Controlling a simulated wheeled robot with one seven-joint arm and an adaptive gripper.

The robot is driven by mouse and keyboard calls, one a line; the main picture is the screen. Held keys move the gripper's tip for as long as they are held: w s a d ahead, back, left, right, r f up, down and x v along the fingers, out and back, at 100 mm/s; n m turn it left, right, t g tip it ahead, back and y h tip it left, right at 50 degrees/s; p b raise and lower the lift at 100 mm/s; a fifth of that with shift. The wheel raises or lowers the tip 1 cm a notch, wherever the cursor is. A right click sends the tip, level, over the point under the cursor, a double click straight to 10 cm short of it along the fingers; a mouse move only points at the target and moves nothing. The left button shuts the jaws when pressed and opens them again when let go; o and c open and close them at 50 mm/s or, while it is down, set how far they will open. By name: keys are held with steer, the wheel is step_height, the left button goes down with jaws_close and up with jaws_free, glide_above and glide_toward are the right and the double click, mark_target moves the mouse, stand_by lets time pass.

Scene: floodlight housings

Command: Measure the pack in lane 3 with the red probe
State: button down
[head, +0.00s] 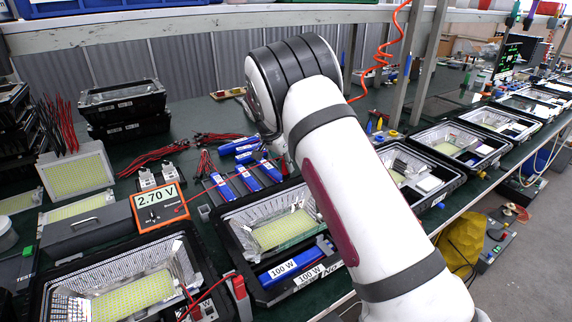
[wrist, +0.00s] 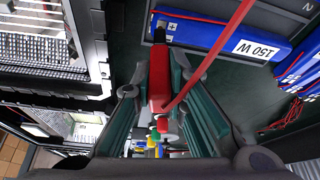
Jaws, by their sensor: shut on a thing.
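My gripper (wrist: 158,72) is shut on the red probe (wrist: 158,88), seen in the wrist view, with a red lead running up and right from it. The probe's dark tip (wrist: 160,30) points at the left end of a blue pack (wrist: 215,38) labelled 150 W; I cannot tell whether it touches. In the head view, several blue packs (head: 246,178) lie in the dark lane rack (head: 215,196), and my arm hides my gripper.
Open floodlight housings (head: 228,225) stand along the bench front; the nearest middle one holds a blue 100 W pack (head: 292,265). A grey bar (head: 85,232) lies left of the meter. Red and black leads (head: 155,157) lie behind it. Green bench top (head: 215,115) is free at the back.

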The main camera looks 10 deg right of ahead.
steer(key=shift+f+b, duration=0.35)
steer(key=shift+f, duration=0.15)
stand_by(2.0)
steer(key=shift+r, duration=0.1)
steer(key=shift+r+p, duration=0.45)
steer(key=shift+r, duration=3.05)
